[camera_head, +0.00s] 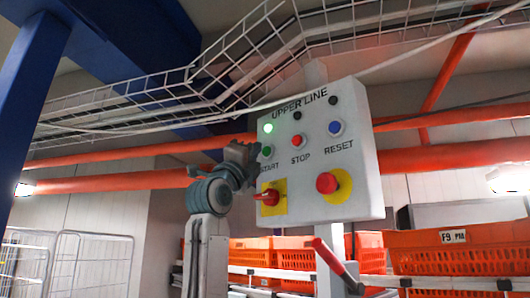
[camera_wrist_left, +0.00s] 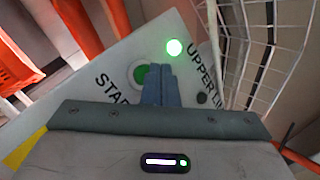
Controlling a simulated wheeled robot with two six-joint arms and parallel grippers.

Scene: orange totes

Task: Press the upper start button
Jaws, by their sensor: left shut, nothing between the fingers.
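The control panel (camera_head: 350,160) is a light grey box labelled "UPPER LINE". The green start button (camera_head: 267,151) sits at its left, above the "START" label, under a lit green lamp (camera_head: 268,128). The red stop button (camera_head: 296,140) and blue reset button (camera_head: 335,127) are to its right. My left gripper (camera_head: 243,154) is shut and empty, just left of the start button. In the left wrist view its fingertips (camera_wrist_left: 158,70) overlap the right part of the green button (camera_wrist_left: 141,74); I cannot tell whether they touch it. The lit lamp (camera_wrist_left: 174,47) shows beyond. My right gripper is not in view.
A red switch (camera_head: 268,197) on a yellow plate and a red mushroom button (camera_head: 327,183) are low on the panel. A red-handled lever (camera_head: 330,257) stands below. Orange totes (camera_head: 445,252) sit behind on a rack. A wire cable tray (camera_head: 240,62) runs overhead.

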